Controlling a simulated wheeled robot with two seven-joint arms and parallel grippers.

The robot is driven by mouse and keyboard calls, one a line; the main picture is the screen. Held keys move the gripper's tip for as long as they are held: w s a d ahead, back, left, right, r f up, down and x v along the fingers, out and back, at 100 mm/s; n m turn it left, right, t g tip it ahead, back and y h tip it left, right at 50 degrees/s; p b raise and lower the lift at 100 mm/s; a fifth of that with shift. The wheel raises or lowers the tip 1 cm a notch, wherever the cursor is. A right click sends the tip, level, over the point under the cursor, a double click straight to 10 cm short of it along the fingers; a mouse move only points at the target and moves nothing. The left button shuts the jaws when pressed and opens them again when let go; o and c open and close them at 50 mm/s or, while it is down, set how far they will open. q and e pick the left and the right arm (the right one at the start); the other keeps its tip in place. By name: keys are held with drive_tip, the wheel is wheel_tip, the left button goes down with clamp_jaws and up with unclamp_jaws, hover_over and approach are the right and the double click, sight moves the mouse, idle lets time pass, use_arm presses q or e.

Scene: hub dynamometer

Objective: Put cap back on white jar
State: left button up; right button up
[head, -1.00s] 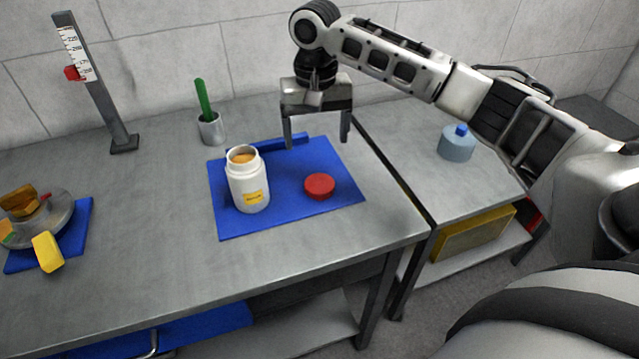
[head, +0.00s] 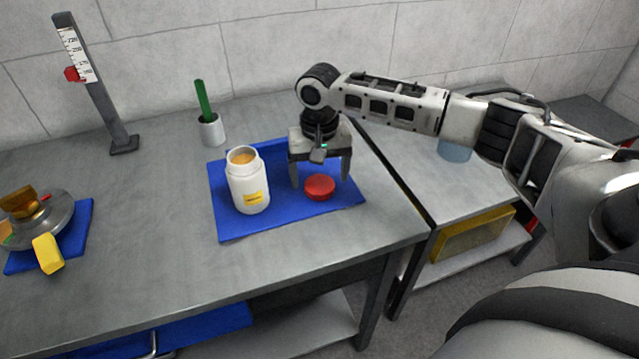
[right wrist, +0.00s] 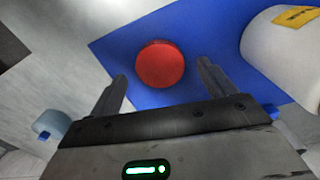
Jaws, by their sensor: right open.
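The white jar (head: 246,181) stands upright and uncapped on the blue mat (head: 232,226), with tan contents showing in its mouth. The red cap (head: 320,187) lies flat on the mat to the right of the jar. My right gripper (head: 320,182) is open, pointing down just above and behind the cap. In the right wrist view the cap (right wrist: 160,64) lies just beyond the fingertips, roughly between their lines, and nothing is held. The jar (right wrist: 286,50) shows at the right of that view. My left gripper is not in view.
A grey cup (head: 211,130) with a green stick stands behind the mat. A scale post (head: 98,90) is at the back left. A metal device with a yellow handle (head: 47,253) sits at the far left. The table between is clear.

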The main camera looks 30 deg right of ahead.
drive_tip(key=shift+f, duration=0.85)
drive_tip(key=c, duration=1)
drive_tip(key=shift+r, duration=0.1)
drive_tip(key=shift+c, duration=0.2)
drive_tip(key=shift+r, duration=0.6)
drive_tip(key=s+a+r, duration=0.2)
drive_tip(key=s+r, duration=0.4)
drive_tip(key=s+a+r, duration=0.3)
drive_tip(key=s+r, duration=0.2)
drive_tip(key=s, duration=0.1)
drive_tip(key=shift+s+a+r, duration=0.3)
drive_tip(key=shift+s+r, duration=0.05)
drive_tip(key=shift+s, duration=0.05)
